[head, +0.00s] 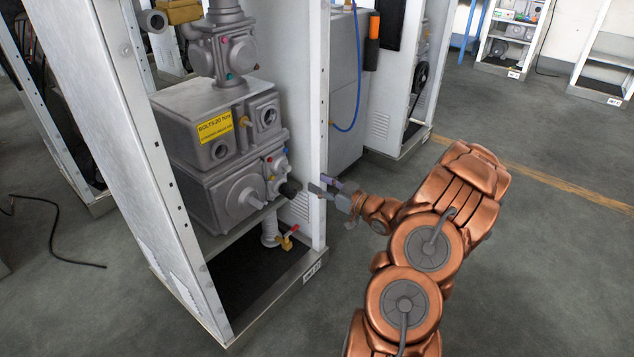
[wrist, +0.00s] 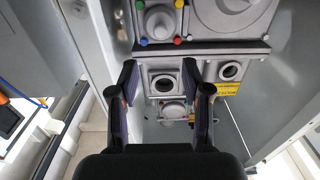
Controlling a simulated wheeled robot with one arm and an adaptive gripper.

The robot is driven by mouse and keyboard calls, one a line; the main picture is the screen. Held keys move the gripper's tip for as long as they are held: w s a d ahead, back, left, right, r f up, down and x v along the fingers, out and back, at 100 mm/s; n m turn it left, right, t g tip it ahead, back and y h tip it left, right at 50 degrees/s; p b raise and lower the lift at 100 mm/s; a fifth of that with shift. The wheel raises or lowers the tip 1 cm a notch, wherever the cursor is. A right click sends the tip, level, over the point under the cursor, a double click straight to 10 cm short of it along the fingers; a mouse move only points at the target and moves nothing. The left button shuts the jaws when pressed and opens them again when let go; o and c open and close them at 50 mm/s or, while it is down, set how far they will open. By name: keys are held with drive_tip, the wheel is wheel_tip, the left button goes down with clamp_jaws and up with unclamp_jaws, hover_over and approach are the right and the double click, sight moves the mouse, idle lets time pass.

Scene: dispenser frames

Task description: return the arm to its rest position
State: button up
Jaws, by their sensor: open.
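My copper-coloured arm (head: 430,240) reaches from the bottom right toward the open dispenser frame. Beyond the fingers, the grey unit (wrist: 215,75) shows with round ports and coloured plugs. I cannot tell from these views whether a fingertip touches anything.
The frame's white left panel (head: 100,110) and right upright (head: 313,120) flank the unit. A red-handled valve (head: 288,236) sits low inside. Another cabinet (head: 400,80) with a blue hose stands behind. Open grey floor (head: 545,270) lies to the right.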

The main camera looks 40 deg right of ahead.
drive_tip(key=w+a+r+g+h+p, duration=0.3)
drive_tip(key=w+r+g+p, duration=0.15)
drive_tip(key=r+p, duration=0.6)
drive_tip(key=s+a+r+g+h+p, duration=0.1)
drive_tip(key=s+a+r+g+p, duration=0.1)
drive_tip(key=r+p, duration=0.15)
drive_tip(key=s+a+r+m+g+h+p, duration=0.1)
drive_tip(key=a+r+p, duration=0.1)
drive_tip(key=r, duration=0.3)
drive_tip(key=s+a+r+g+h+p, duration=0.1)
drive_tip(key=s+a+r+g+p, duration=0.15)
drive_tip(key=r, duration=0.25)
drive_tip(key=s+a+r+g+p, duration=0.3)
drive_tip(key=s+a+r+p, duration=0.3)
drive_tip(key=s, duration=0.5)
drive_tip(key=s+a+r+m+g+y+p, duration=0.1)
drive_tip(key=s+a+r+g+p, duration=0.2)
drive_tip(key=s+a+r+p, duration=0.3)
drive_tip(key=s+a+r+g+y+p, duration=0.1)
drive_tip(key=s+a+r+g+p, duration=0.2)
drive_tip(key=s+a+r+p, duration=0.3)
drive_tip(key=s+a+r, duration=0.2)
drive_tip(key=s, duration=0.4)
drive_tip(key=s+a+r, duration=0.3)
drive_tip(key=s, duration=0.3)
drive_tip(key=shift+a+m, duration=0.15)
drive_tip(key=shift+m, duration=0.15)
drive_tip(key=shift+r, duration=0.1)
